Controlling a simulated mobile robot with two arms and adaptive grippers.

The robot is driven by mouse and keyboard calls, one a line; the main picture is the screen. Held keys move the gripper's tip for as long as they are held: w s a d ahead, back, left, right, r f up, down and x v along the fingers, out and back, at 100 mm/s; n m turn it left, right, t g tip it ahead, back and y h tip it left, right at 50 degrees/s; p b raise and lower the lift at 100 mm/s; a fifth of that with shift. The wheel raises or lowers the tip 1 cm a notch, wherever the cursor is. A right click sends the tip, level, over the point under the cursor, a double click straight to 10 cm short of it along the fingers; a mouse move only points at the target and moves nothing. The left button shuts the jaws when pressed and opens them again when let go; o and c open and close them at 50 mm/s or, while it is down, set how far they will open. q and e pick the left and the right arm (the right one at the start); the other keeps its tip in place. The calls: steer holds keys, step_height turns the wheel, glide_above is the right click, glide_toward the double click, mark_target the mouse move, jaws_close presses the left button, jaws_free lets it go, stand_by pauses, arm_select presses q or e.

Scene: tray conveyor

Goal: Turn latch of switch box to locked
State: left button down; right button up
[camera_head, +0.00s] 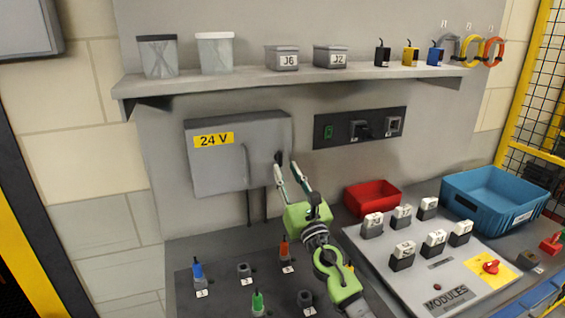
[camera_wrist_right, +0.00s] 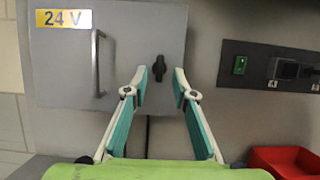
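The switch box (camera_head: 220,165) is a grey wall box with a yellow "24 V" label and a vertical handle; its door looks shut. Its black latch (camera_head: 279,157) is on the right side of the door. In the right wrist view the latch (camera_wrist_right: 159,68) stands roughly upright, just beyond and between my fingertips. My right gripper (camera_head: 287,168) is open and empty in front of the latch, and its two fingers also show in the right wrist view (camera_wrist_right: 158,80). I cannot tell from these views whether the fingers touch the latch. My left gripper is not in view.
A black socket panel (camera_head: 340,131) is right of the box. A shelf (camera_head: 240,80) with jars and small boxes runs above. Below are a dark board with plugs (camera_head: 225,275), a red bin (camera_head: 372,195), a blue bin (camera_head: 490,205) and a modules panel (camera_head: 400,275).

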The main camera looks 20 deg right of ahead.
mark_target(281, 160)
steer(key=shift+x, duration=1.85)
jaws_close()
